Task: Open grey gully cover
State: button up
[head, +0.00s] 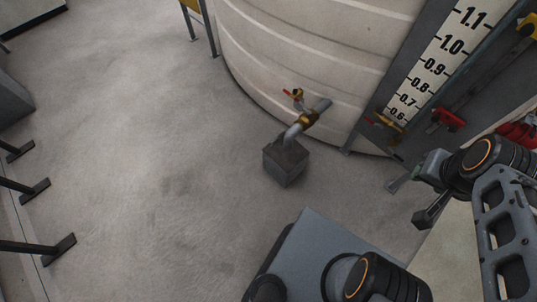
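A dark grey box-shaped gully (285,166) stands on the floor in front of the large cream tank. Its darker grey cover (292,155) appears to lie on top, around the foot of a grey pipe that comes down from the tank. The cover's edges and any handle are too small to make out. My gripper (411,201) is at the right, well apart from the gully, with its two fingers spread and nothing between them.
The cream tank (310,50) carries a pipe with a brass fitting (308,118) and a red-handled valve (294,94) above the gully. A level gauge board (437,65) stands to the right. Black posts (45,250) line the left edge. The floor left of the gully is clear.

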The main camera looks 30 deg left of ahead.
aim_at(287, 160)
jog(key=u, duration=1.05)
jog(key=k, duration=0.35)
jog(key=u, duration=1.05)
jog(key=i, duration=1.45)
jog(key=z, duration=0.95)
